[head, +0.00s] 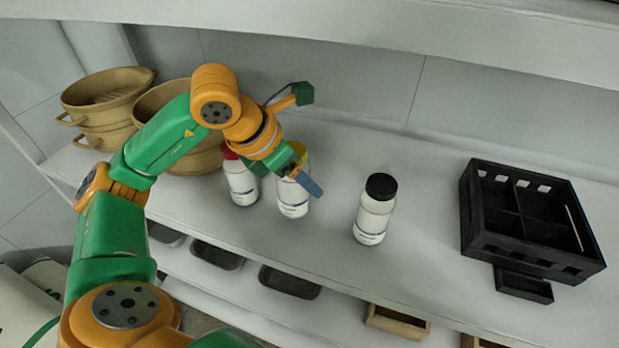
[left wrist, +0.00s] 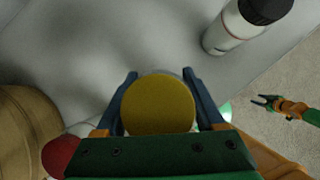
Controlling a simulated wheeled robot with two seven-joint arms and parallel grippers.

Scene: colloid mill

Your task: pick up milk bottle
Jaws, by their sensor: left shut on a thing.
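Three white labelled bottles stand in a row on the shelf in the head view: a red-capped bottle (head: 240,184), a yellow-capped bottle (head: 292,199) and a black-capped bottle (head: 372,212). My left gripper (head: 304,180) is shut on the yellow-capped bottle near its top. In the left wrist view its blue fingers (left wrist: 160,76) lie on both sides of the yellow cap (left wrist: 158,104), which hides the bottle's body. The red cap (left wrist: 60,155) and the black-capped bottle (left wrist: 240,25) also show there. My right gripper (left wrist: 265,102) appears small, open and empty, over the floor.
Tan handled pots (head: 105,100) stand at the back left, close to the red-capped bottle. A black divided crate (head: 480,215) stands at the right. Dark trays (head: 290,283) and a wooden box (head: 397,322) sit on the level below. The shelf between the black-capped bottle and crate is clear.

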